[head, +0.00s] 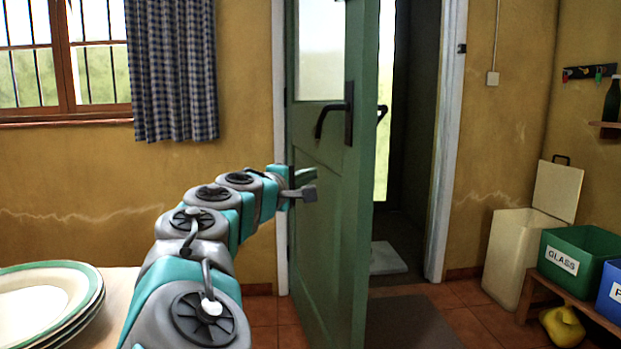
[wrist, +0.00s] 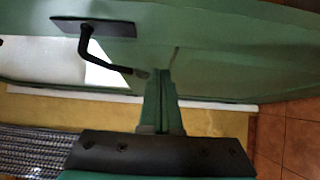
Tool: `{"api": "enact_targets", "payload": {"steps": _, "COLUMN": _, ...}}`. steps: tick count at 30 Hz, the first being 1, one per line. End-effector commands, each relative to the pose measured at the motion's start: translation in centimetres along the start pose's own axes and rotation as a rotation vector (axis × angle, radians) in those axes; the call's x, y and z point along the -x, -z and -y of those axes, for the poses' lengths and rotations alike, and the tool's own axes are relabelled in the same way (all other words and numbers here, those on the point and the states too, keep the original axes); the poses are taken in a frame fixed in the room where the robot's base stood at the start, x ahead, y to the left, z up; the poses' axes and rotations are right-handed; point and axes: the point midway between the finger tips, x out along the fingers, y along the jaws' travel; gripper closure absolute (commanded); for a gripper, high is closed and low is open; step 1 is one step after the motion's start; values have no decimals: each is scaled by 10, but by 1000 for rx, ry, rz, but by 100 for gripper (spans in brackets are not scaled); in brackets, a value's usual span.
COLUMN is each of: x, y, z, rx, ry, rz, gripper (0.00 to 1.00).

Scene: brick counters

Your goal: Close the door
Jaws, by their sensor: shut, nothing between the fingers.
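A green door (head: 335,220) with a glass pane stands part-way open in its white frame, its edge swung into the room. A dark lever handle (head: 335,120) is on its near face. The door also fills the upper part of the wrist view (wrist: 220,50), with the handle (wrist: 95,45) at upper left. My gripper (head: 306,184) is in front of the door's near face, below the handle. Its fingers are shut together and empty in the wrist view (wrist: 165,80). I cannot tell whether the fingertips touch the door.
Stacked plates (head: 50,300) stand on a counter at lower left. A cream bin (head: 515,255) with its lid up, a green glass box (head: 580,262) and a blue box (head: 612,290) stand at right. A dark mat (head: 410,320) lies by the doorway, with a pale mat (head: 388,258) beyond.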

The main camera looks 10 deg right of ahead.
Motion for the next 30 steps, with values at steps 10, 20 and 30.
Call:
{"api": "enact_targets", "payload": {"steps": 10, "x": -65, "y": -1, "z": 2, "rx": -2, "ry": 4, "rz": 2, "gripper": 100}}
{"api": "enact_targets", "payload": {"steps": 20, "x": -92, "y": -24, "z": 1, "rx": -1, "ry": 1, "rz": 1, "gripper": 100}}
{"api": "enact_targets", "payload": {"steps": 30, "x": -97, "y": -29, "z": 1, "rx": -2, "ry": 2, "rz": 0, "gripper": 100}}
